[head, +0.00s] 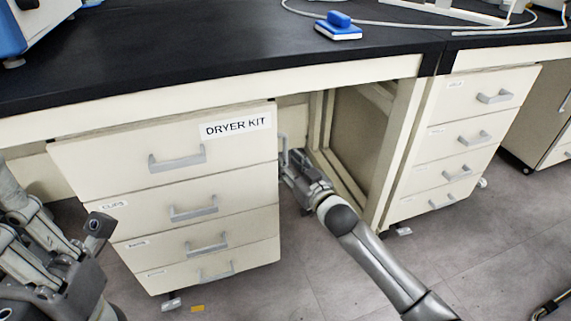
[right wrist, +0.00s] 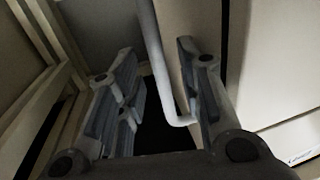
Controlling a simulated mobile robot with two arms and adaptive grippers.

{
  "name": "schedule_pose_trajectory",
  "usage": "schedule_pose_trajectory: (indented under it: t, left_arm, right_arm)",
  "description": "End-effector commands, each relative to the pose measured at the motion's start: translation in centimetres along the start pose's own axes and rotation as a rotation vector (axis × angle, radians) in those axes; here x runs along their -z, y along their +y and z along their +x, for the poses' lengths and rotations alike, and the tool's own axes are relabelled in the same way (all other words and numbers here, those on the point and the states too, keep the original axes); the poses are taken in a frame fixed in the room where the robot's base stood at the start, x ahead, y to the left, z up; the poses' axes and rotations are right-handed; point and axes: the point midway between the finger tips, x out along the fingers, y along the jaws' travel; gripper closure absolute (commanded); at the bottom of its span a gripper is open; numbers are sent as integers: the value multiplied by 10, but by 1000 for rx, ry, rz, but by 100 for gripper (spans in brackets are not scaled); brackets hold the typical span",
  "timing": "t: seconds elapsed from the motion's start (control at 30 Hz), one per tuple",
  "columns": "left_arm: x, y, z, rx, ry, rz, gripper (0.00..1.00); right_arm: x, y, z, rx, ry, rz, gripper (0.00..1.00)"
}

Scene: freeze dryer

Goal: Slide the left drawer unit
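The left drawer unit (head: 222,150) is a cream cabinet on casters under the black bench, marked DRYER KIT, with several grey-handled drawers. My right gripper (head: 291,160) is at its right side, by a grey side handle (head: 282,150). In the right wrist view, the fingers of my right gripper (right wrist: 158,75) are spread apart, with the handle bar (right wrist: 153,50) between them in the picture. I cannot tell whether either finger touches the bar. My left gripper (head: 85,262) is in front of the unit's left side, partly cut off; its finger opening is unclear.
An open bay (head: 352,135) lies right of the unit under the bench. A second drawer unit (head: 455,150) stands beyond it. The black benchtop (head: 210,45) holds a blue-and-white block (head: 338,27) and a cable. A small yellow piece (head: 197,308) lies on the floor.

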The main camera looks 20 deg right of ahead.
Motion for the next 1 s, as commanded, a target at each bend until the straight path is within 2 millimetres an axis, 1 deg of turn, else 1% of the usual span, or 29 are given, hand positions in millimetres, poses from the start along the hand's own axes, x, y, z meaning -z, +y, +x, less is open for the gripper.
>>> schedule_pose_trajectory:
  t: [0.03,0.1,0.2,0.33,0.57,0.83,1.0]
  left_arm:
    - [1,0,-1,-4,12,1,100]
    - [1,1,1,-7,19,3,100]
    - [1,1,3,-11,28,4,100]
    - [1,1,5,-13,32,4,100]
    - [1,1,5,-13,32,4,100]
    - [1,1,5,-13,32,4,100]
    - [1,1,5,-13,32,4,100]
  right_arm:
    - [-2,0,7,-1,1,0,66]
    - [-2,0,14,0,0,0,66]
    - [-1,0,20,0,0,0,66]
    - [-1,0,24,0,-1,0,66]
    - [0,0,24,0,-1,1,66]
    - [0,0,24,0,-1,0,100]
    - [0,0,24,0,-1,0,100]
